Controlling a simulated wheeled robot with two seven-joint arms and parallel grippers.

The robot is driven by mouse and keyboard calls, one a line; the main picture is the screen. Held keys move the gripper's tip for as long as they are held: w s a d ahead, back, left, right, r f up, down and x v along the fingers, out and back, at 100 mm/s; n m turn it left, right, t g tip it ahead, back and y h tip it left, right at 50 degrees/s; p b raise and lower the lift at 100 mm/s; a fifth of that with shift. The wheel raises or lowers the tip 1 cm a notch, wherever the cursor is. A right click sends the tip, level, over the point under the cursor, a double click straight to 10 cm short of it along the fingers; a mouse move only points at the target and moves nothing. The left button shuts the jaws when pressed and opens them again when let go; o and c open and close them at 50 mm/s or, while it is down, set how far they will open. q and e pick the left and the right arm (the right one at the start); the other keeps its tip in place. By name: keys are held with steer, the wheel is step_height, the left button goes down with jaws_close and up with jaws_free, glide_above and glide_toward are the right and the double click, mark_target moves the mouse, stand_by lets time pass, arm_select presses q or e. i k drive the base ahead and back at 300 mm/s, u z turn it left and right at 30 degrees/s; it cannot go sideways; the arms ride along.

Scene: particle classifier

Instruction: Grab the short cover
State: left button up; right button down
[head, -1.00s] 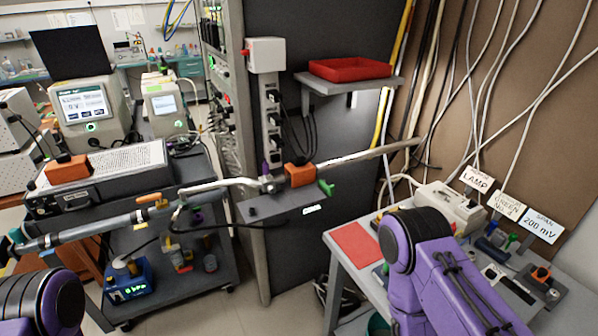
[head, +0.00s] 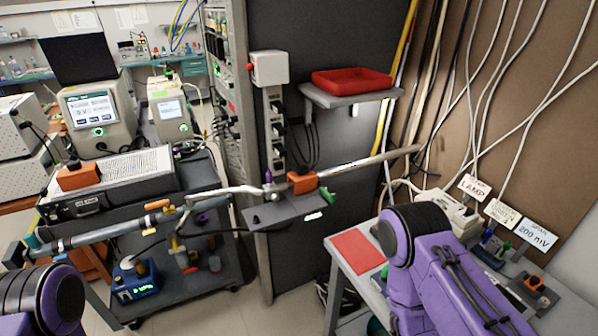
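No label marks a short cover, and I cannot tell which thing it is. Two orange block-like pieces show in the head view. One orange block (head: 78,177) lies on top of the grey instrument box at the left. The other orange block (head: 303,182) sits around or against the long pipe (head: 365,162) at the centre, above a small grey shelf (head: 285,212). Only purple arm links of mine show, at the bottom left and bottom right. Both grippers are out of view.
A dark cart (head: 205,290) with instruments stands at the left. A red tray (head: 352,81) lies on a wall shelf. A side table (head: 345,284) at the right bears a red mat (head: 357,250), a white device (head: 447,207) and labelled cards. Bare floor shows between cart and table.

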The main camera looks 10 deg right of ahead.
mark_target(308, 182)
steer(key=u, duration=1.35)
steer(key=i, duration=1.7)
steer(key=z, duration=3.7)
